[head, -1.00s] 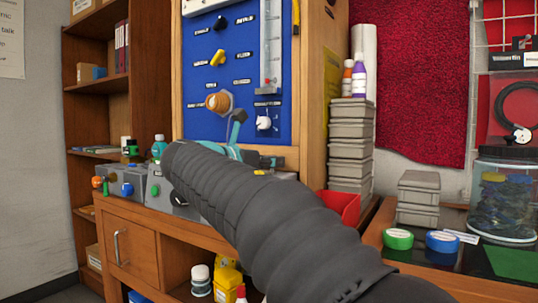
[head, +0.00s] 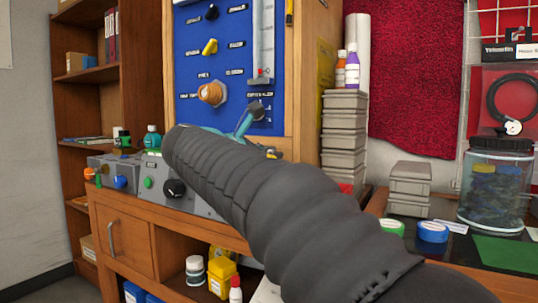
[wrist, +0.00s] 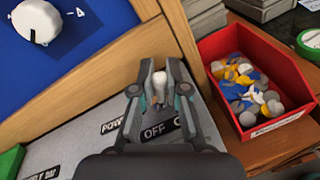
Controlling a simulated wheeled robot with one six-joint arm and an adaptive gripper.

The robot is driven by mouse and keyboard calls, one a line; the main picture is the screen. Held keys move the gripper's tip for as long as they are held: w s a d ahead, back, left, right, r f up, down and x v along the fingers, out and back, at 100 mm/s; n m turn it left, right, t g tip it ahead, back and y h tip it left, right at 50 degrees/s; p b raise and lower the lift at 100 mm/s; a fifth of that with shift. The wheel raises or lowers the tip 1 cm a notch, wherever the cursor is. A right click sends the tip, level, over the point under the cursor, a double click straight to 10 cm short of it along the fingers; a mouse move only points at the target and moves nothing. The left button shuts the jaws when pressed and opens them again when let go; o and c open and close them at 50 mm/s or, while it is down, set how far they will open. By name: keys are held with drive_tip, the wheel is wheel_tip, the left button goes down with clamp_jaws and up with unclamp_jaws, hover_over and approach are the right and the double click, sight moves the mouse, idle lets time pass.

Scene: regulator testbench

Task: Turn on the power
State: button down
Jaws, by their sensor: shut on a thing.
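The grey control box (wrist: 85,150) has black labels in the wrist view. One reads "OFF" (wrist: 154,131); beside it a label starts "POW" and another is mostly covered. My gripper (wrist: 161,78) is over the box near its right end, with its two fingers closed around a small pale switch lever (wrist: 158,88). The fingers hide the lever's base, and I cannot tell which way it leans. In the head view the box (head: 200,203) stands on the wooden bench below the blue panel, and my dark arm covers its right part.
The blue panel (head: 188,62) carries a yellow knob (head: 210,47) and an orange knob (head: 211,93). A white knob (wrist: 36,22) is left of my gripper in the wrist view. A red bin (wrist: 276,138) of small parts stands close on the right. Stacked grey boxes (head: 344,130) stand further right.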

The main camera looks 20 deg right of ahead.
drive_tip(key=c, duration=1.2)
unclamp_jaws()
drive_tip(key=v, duration=1.2)
